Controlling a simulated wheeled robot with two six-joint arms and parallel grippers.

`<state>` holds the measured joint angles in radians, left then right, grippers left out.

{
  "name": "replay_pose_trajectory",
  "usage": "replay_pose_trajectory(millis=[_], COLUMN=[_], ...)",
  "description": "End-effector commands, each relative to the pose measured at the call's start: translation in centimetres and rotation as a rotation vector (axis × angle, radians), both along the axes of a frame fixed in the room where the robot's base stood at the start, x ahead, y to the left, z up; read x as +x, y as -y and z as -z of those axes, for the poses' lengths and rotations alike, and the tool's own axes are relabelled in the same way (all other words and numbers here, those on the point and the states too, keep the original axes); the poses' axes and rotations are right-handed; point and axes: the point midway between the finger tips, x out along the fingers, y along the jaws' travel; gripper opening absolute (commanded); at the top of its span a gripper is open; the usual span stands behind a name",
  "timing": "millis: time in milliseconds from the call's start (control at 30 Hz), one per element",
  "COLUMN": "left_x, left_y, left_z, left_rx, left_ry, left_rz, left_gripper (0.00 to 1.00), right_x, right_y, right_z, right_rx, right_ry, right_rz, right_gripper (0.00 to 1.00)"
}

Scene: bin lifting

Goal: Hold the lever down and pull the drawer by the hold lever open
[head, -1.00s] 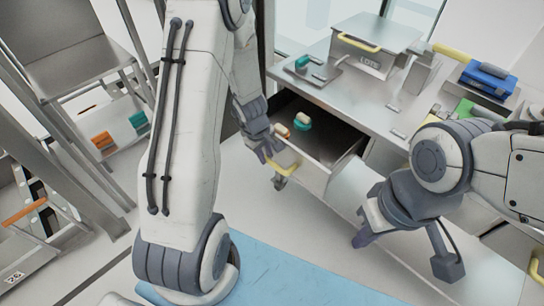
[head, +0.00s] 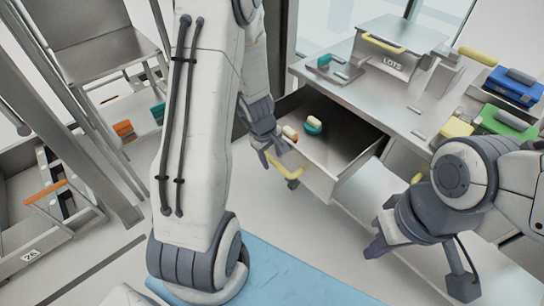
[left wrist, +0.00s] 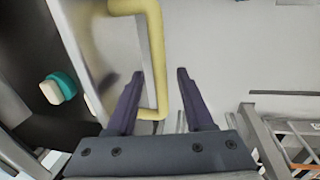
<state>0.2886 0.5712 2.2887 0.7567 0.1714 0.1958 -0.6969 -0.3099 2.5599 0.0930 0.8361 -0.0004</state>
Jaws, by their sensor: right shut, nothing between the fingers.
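The drawer (head: 318,182) of the metal table stands open and holds teal and cream items (head: 314,125). Its yellow handle (head: 285,168) is on the front; it also shows in the left wrist view (left wrist: 153,50). My left gripper (head: 268,150) is at this handle. In the left wrist view its fingers (left wrist: 160,75) are spread, with the handle's lower end seen between them; contact cannot be told.
The metal tabletop (head: 385,100) carries a box marked LOTS (head: 385,66) at the back, and blue (head: 515,85) and green (head: 505,122) cases at the right. Shelving with bins (head: 50,205) stands at the left. A blue mat (head: 290,275) lies on the floor.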

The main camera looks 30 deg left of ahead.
Motion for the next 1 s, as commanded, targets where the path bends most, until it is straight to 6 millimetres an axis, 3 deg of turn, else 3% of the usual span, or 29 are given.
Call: replay_pose_trajectory(millis=[267,700,1000], left_x=[0.1,-1.3,-1.9], left_y=[0.1,-0.5,-0.6], left_z=[-0.5,-8.3,-10.3], left_rx=[0.001,0.002,0.000], left_ry=[0.001,0.004,0.000], left_rz=[0.003,0.002,0.001], left_gripper=[0.52,0.52,0.52], right_x=[0.0,0.0,0.0], right_y=[0.0,0.0,0.0], right_z=[-0.3,-5.2,-5.9], right_rx=[0.000,0.000,0.000], right_ry=[0.000,0.000,0.000], right_rz=[0.000,0.000,0.000], right_gripper=[0.00,0.00,0.00])
